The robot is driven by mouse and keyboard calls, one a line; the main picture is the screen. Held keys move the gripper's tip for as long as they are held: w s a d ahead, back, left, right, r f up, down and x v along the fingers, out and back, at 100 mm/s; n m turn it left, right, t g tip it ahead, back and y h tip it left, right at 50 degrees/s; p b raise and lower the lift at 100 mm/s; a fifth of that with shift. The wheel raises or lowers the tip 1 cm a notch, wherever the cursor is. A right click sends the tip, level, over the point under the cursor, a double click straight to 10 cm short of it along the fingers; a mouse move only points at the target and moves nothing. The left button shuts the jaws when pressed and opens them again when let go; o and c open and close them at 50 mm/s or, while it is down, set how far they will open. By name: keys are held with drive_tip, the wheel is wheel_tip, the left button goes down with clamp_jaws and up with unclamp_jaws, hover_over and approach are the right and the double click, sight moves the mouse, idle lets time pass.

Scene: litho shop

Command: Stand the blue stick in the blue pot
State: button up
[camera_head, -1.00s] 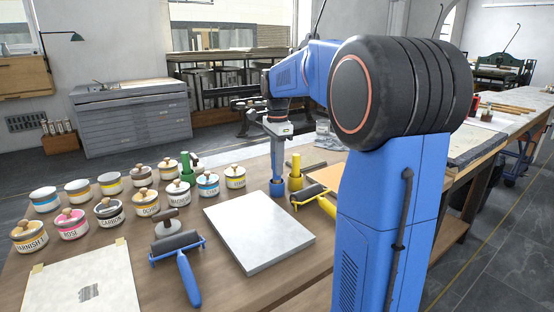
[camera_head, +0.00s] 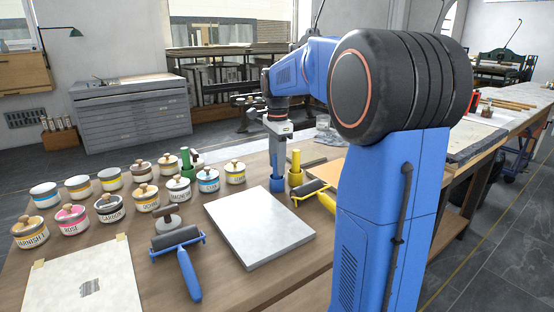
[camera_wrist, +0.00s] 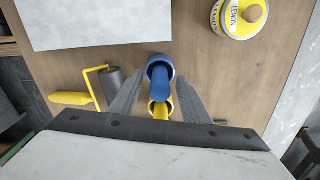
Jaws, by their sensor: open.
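The blue stick (camera_head: 277,157) stands upright in the blue pot (camera_head: 277,184), its lower end inside the rim. In the wrist view the stick (camera_wrist: 163,83) rises from the blue pot (camera_wrist: 152,66) towards the camera. My gripper (camera_head: 278,138) is above the pot at the stick's top. In the wrist view my gripper (camera_wrist: 160,82) is open, one finger on each side of the stick. Whether a finger touches the stick cannot be told.
A yellow pot (camera_head: 295,180) with a yellow stick stands close beside the blue pot. A pale slab (camera_head: 258,228), a yellow-handled roller (camera_head: 318,192) and a blue-handled roller (camera_head: 178,240) lie nearby. Several lidded jars and a green stick (camera_head: 186,160) are at left.

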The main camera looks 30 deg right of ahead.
wheel_tip(320, 180, up, 17)
drive_tip(key=shift+r, duration=0.2)
idle(0.4)
idle(0.7)
